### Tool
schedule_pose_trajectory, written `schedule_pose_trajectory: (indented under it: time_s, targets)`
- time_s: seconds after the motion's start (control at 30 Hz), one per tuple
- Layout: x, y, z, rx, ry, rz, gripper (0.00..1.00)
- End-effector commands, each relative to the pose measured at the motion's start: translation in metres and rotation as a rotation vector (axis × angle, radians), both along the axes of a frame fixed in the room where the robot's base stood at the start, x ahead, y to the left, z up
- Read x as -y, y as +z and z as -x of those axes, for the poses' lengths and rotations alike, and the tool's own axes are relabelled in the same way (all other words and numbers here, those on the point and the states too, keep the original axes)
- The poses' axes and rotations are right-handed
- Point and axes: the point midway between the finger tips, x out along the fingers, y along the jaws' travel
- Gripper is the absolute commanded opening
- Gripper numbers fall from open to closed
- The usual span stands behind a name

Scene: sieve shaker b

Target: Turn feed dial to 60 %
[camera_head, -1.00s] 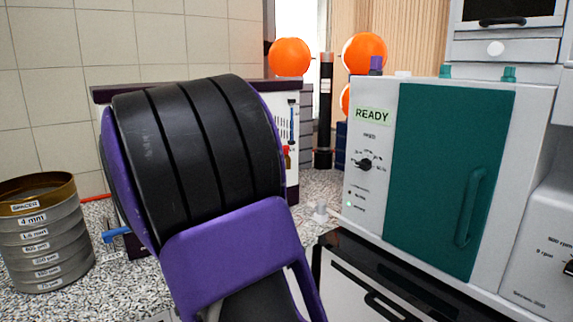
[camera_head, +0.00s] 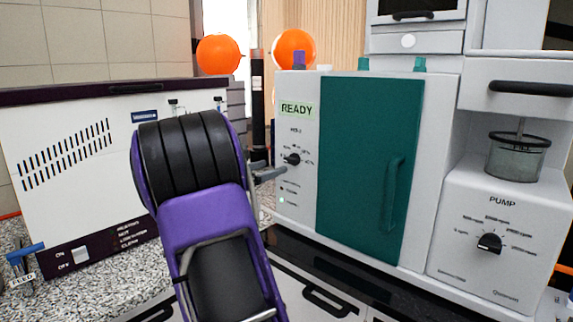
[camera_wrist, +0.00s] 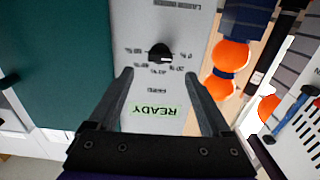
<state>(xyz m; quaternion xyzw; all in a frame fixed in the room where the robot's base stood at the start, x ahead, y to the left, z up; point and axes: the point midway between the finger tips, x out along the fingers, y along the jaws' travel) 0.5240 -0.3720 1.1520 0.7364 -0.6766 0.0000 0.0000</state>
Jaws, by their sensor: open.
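The feed dial (camera_wrist: 159,54) is a small black knob on a light grey panel, ringed by percent marks. It shows upside down in the wrist view, with a FEED label and a green READY display (camera_wrist: 152,109) on the same panel. Its exact setting is too small to read. In the head view the dial (camera_head: 291,159) sits below the READY display, left of a teal door. My gripper (camera_wrist: 159,74) is open and empty. Its two fingers point at the panel, one on each side of the dial's line, apart from the knob. My gripper also shows in the head view (camera_head: 268,173), just left of the dial.
The teal door (camera_head: 368,160) has a protruding handle. A pump unit (camera_head: 500,240) with its own black dial stands at the right. A white box (camera_head: 70,140) with vents and a switch stands at the left. Orange balls (camera_head: 295,50) sit behind the feed unit.

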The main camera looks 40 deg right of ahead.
Motion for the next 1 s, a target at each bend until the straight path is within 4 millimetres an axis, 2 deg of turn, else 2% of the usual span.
schedule_pose_trajectory:
  time_s: [0.1,0.33,0.5,0.77,0.8,1.0]
  targets:
    - [0.028,-0.001,-0.001,-0.001,-0.003,0.001,0.82]
    - [0.063,0.0,-0.005,0.001,-0.001,0.0,0.82]
    - [0.073,0.0,-0.006,-0.001,0.001,0.0,0.82]
    - [0.075,0.0,-0.007,0.0,0.001,0.0,0.82]
    - [0.075,0.0,-0.007,0.0,0.001,0.0,0.81]
    - [0.075,0.0,-0.007,0.0,0.001,0.0,0.45]
